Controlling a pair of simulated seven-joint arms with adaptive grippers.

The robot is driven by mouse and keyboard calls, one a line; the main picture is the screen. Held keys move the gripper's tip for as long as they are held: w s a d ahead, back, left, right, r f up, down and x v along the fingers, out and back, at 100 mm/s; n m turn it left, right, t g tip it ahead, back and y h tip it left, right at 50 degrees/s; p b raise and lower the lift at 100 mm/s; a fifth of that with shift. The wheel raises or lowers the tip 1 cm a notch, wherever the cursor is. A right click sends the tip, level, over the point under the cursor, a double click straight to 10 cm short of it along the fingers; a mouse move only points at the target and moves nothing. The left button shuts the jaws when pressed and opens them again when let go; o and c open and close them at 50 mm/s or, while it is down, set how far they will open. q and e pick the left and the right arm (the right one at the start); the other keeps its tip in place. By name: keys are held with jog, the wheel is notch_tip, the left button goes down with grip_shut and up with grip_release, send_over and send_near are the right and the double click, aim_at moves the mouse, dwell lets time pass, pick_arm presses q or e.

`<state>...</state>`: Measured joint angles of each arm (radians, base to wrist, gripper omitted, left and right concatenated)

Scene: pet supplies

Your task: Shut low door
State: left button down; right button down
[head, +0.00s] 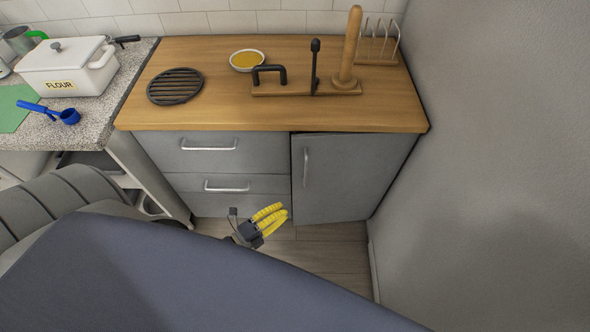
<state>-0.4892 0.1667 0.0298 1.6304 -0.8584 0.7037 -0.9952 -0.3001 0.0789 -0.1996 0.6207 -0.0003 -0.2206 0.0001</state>
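The low door (345,180) is a grey cabinet door under the right part of the wooden worktop, with an upright metal handle (306,167) near its left edge. A dark line runs along its top and left edges, and it looks slightly ajar; the size of the gap is hard to judge. My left gripper (285,209) has yellow fingers. It is low in front of the cabinet, just left of the door's lower left corner, below the handle. Its fingers come together towards the tips, with nothing visible between them. My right gripper is not in view.
The worktop (215,62) holds a black trivet (175,86), a bowl (247,60) and a wooden stand (345,84). A grey wall (500,170) closes off the right side. Bare floor (330,250) lies before the door.

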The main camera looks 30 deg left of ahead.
aim_at(305, 185)
pick_arm(q)
jog(key=shift+w+a+x, duration=0.2)
jog(key=shift+a+x, duration=0.25)
jog(key=shift+x, duration=1.6)
jog(key=shift+w+a+x, duration=0.2)
jog(key=shift+a+x, duration=0.2)
jog(key=shift+x, duration=1.7)
jog(key=shift+w+a+x, duration=0.2)
jog(key=shift+a+x, duration=0.25)
jog(key=shift+x, duration=1.6)
